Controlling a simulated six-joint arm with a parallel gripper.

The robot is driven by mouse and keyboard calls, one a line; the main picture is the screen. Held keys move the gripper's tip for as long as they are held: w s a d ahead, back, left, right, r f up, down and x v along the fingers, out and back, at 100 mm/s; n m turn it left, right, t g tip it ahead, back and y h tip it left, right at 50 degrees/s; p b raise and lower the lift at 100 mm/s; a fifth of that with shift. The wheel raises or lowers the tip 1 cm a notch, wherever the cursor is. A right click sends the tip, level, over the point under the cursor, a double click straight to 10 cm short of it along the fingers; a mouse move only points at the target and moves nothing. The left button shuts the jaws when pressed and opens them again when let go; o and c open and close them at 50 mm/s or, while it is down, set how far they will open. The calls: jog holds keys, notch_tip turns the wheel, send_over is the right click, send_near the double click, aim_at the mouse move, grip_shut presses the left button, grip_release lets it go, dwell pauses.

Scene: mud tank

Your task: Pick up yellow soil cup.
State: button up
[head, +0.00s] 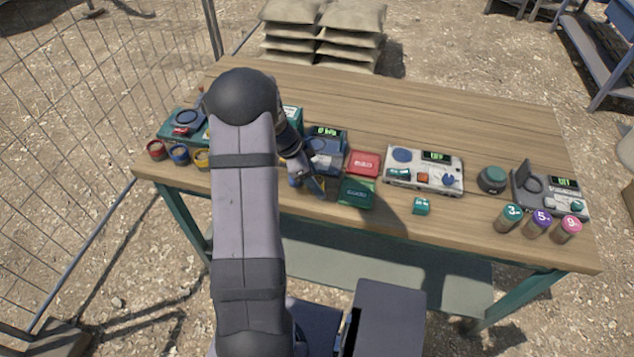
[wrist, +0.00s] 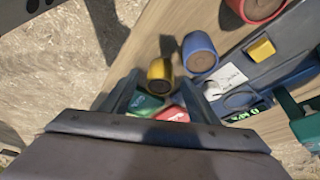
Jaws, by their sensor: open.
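The yellow soil cup (head: 202,160) stands near the table's front left edge in the head view, partly hidden by my arm. In the wrist view, the yellow cup (wrist: 160,72) shows brown soil in its top and lies just past the fingertips, between their lines. My gripper (wrist: 160,84) is open, with nothing held between its fingers. In the head view, my gripper (head: 309,186) is over the table's front edge, to the right of the cup and apart from it.
A blue cup (head: 179,154) and a red cup (head: 156,150) stand left of the yellow one. A green box (head: 356,194) and a red box (head: 363,163) lie right of my gripper. A wire fence (head: 90,110) stands left. The table's back (head: 440,110) is clear.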

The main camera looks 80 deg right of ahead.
jog(key=shift+s+f, duration=0.15)
jog(key=shift+f, duration=0.25)
jog(key=c, duration=1.2)
jog(key=shift+d+r, duration=0.1)
jog(key=shift+r, duration=0.05)
